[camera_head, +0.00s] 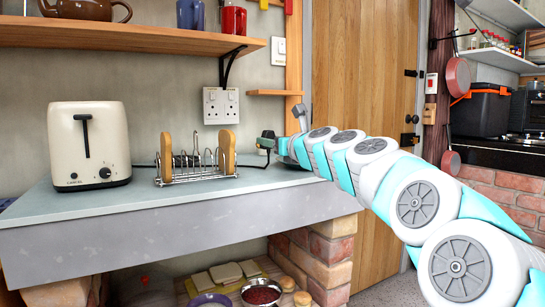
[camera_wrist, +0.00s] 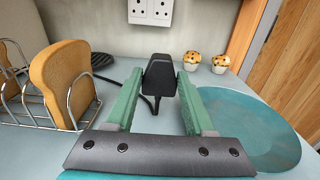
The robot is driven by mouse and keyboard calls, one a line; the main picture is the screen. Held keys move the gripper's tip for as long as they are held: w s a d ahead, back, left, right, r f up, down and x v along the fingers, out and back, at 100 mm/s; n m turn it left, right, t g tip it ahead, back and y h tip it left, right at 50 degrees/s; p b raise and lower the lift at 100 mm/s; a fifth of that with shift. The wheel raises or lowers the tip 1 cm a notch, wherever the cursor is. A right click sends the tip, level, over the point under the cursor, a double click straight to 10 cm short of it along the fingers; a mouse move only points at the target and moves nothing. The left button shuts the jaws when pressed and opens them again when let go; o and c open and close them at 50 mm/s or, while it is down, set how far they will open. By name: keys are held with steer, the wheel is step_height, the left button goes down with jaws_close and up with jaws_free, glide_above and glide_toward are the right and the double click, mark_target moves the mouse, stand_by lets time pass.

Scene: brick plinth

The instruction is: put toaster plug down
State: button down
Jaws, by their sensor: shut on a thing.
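My gripper (camera_wrist: 160,80) is shut on the black toaster plug (camera_wrist: 159,72), which sits between its green fingers. In the head view my gripper (camera_head: 267,141) is at the right end of the counter, low over the surface. I cannot tell whether the plug touches the counter. A dark cord (camera_wrist: 110,80) runs from the plug to the left, behind the toast rack. The cream toaster (camera_head: 90,145) stands upright on the left of the counter (camera_head: 110,203). The white double wall socket (camera_head: 221,106) is above and behind the plug; it also shows in the wrist view (camera_wrist: 151,11).
A wire toast rack (camera_head: 196,177) with bread slices (camera_head: 227,152) stands left of my gripper. Two muffins (camera_wrist: 192,60) and a teal round plate (camera_wrist: 255,130) are to the right in the wrist view. A wooden shelf (camera_head: 130,39) hangs above. Bare counter lies in front of the rack.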

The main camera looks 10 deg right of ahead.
steer(key=shift+w+f, duration=0.15)
steer(key=shift+w, duration=0.2)
steer(key=shift+w+d+f, duration=0.1)
steer(key=shift+w+f, duration=0.1)
steer(key=shift+f, duration=0.15)
steer(key=shift+s+f+b, duration=0.1)
steer(key=shift+f+b, duration=0.8)
steer(key=shift+f, duration=0.45)
steer(key=shift+f, duration=0.25)
